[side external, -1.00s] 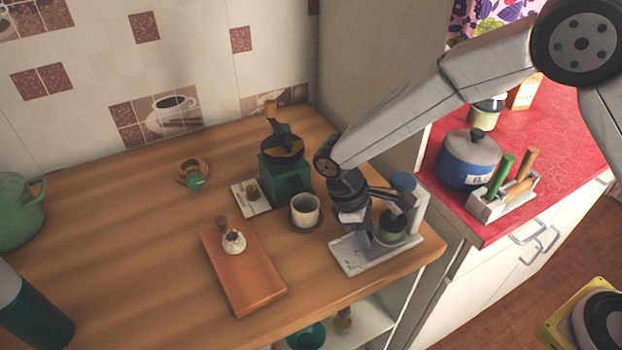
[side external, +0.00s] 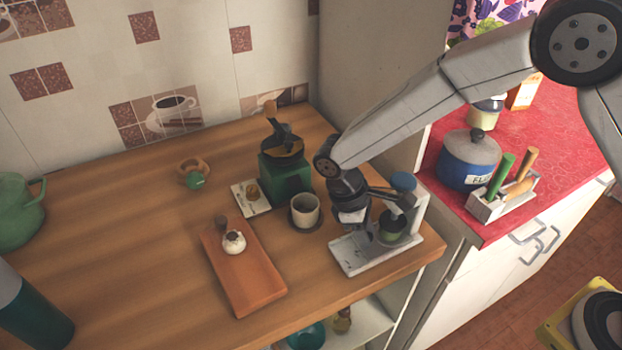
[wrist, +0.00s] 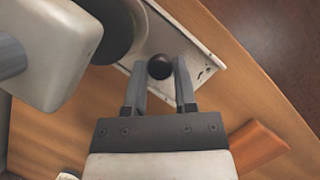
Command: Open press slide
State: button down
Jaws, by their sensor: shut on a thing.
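The press (side external: 418,210) stands at the right end of the wooden counter, with a pale base plate (side external: 352,254), a blue top and a dark green vessel (side external: 392,227) low on it. My gripper (side external: 365,212) is over the base at the press's left side; its fingertips are hard to make out there. In the wrist view my gripper (wrist: 160,72) has its two fingers on either side of a round black knob (wrist: 160,67), shut on it. The base plate shows beneath the knob. The press body (wrist: 45,45) fills the upper left. What the knob joins to is hidden.
A grey cup (side external: 305,211) and a green grinder (side external: 285,172) stand left of the press. A terracotta tray (side external: 250,275) with a small white pot (side external: 234,243) lies farther left. A blue pot (side external: 468,165) and a utensil holder (side external: 500,200) sit on the red counter.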

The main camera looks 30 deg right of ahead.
jog(key=shift+r, duration=0.1)
dwell(0.5)
jog(key=a, duration=0.8)
jog(key=shift+w+a, duration=0.1)
jog(key=shift+a, duration=0.1)
jog(key=shift+c, duration=2.1)
grip_release()
jog(key=shift+d, duration=0.1)
jog(key=v, duration=0.7)
jog(key=shift+r, duration=0.35)
